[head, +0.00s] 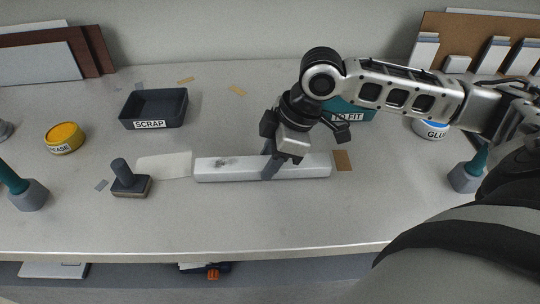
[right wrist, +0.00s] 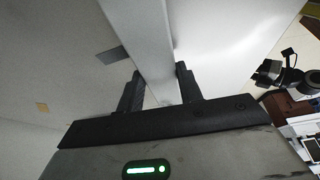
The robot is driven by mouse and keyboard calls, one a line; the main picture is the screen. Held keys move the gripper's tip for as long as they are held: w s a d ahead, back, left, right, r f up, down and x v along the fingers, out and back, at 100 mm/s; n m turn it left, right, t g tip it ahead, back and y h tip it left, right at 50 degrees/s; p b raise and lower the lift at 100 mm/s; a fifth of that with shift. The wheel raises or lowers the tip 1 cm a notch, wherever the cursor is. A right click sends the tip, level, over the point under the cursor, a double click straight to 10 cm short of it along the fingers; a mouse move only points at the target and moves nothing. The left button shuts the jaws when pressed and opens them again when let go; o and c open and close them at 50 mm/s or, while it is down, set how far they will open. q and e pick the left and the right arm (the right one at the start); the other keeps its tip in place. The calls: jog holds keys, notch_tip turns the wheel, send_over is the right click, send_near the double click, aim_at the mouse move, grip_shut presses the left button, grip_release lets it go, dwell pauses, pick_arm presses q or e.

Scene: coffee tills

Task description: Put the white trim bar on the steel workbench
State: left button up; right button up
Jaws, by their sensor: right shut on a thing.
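The white trim bar (head: 222,171) lies level, left to right, over the front middle of the steel workbench (head: 90,226). I cannot tell whether it touches the top or is just above it. My right gripper (head: 270,170) points down and is shut on the bar right of its middle. In the right wrist view the bar (right wrist: 147,35) runs between the two dark fingers of the gripper (right wrist: 162,92). My left gripper is not in view.
A dark SCRAP tray (head: 154,124), a yellow tin (head: 64,138) and a dark-handled block (head: 130,184) stand to the left. A teal TO FIT bin (head: 348,108) is partly behind my arm. A GLUE tub (head: 432,128) stands right. The bench front is clear.

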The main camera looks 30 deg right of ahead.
jog(key=o, duration=1.1)
jog(key=shift+f, duration=0.1)
jog(key=p+v, duration=0.1)
jog(key=v, duration=1.1)
jog(key=shift+a, duration=0.1)
jog(key=shift+s, duration=0.1)
